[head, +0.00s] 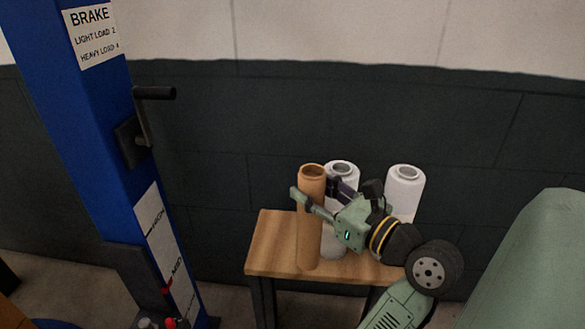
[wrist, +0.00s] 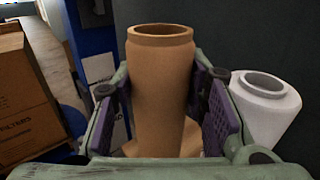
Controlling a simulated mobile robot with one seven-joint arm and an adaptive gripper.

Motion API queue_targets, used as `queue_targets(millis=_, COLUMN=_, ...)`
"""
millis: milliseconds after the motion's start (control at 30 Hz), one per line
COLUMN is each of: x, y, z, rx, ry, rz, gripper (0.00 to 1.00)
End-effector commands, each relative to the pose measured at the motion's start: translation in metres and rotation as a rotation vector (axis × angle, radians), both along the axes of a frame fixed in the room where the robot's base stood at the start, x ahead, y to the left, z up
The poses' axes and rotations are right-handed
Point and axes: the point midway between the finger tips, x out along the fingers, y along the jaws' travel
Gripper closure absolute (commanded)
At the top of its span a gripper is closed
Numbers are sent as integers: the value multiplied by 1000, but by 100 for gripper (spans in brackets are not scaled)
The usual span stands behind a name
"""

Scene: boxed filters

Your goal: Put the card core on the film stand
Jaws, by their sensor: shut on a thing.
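The card core (head: 311,235) is an upright brown open-topped tube at the left part of a small wooden-topped table (head: 265,245). Its lower end is at the tabletop; I cannot tell whether it touches. My gripper (head: 313,192) reaches in from the right, with its fingers on both sides of the tube's upper part. In the wrist view the card core (wrist: 162,85) stands between the purple-padded jaws, which are shut on it. I cannot tell for sure which thing is the film stand; none is labelled so.
Two white film rolls (head: 342,172) (head: 405,185) stand on the table, one close behind the core, the other further right. A blue post (head: 90,110) with a BRAKE label and a black crank (head: 150,93) rises at left. Cardboard boxes (wrist: 35,105) show at left in the wrist view.

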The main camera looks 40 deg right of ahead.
Motion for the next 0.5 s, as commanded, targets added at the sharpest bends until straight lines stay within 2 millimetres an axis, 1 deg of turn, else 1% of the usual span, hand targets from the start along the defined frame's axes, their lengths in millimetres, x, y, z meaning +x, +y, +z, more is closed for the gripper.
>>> queue_targets(millis=33, x=15, y=0, z=0, rx=3, ry=1, rz=7, gripper=88)
queue_targets(millis=300, x=87, y=-7, z=-6, rx=3, ry=1, rz=5, gripper=88)
queue_targets(millis=400, x=107, y=-10, z=-9, rx=2, ry=2, rz=3, gripper=88)
queue_targets(millis=500, x=121, y=-11, z=-10, rx=2, ry=1, rz=3, gripper=88)
